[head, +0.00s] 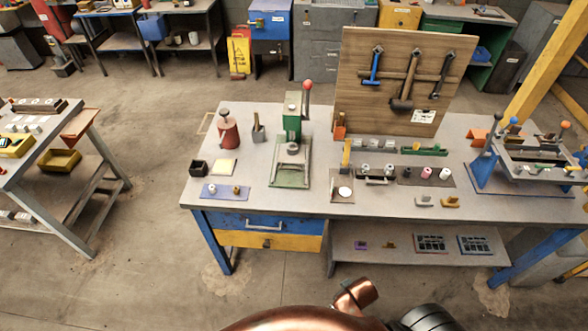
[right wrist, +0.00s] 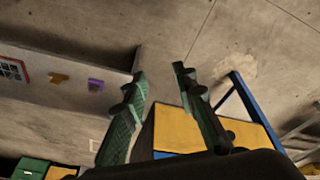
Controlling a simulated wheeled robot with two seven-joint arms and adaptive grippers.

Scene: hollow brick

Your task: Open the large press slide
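A green press (head: 292,120) with a lever topped by a red knob stands on the workbench (head: 310,200), left of the tool board. A pale frame and plate lie at its foot on a green base (head: 290,175). I cannot tell from here which part is the slide or how far it is open. My right gripper (right wrist: 160,75) shows in the right wrist view, with its two dark green fingers spread apart and nothing between them. It is near the bench's drawers and lower shelf, away from the press. My left gripper is in no view.
A blue-legged fixture (head: 480,165) with ball-topped levers is at the right. A blue drawer (head: 235,222) and a yellow drawer (head: 235,239) sit under the bench. Open floor lies between it and the left table (head: 65,185).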

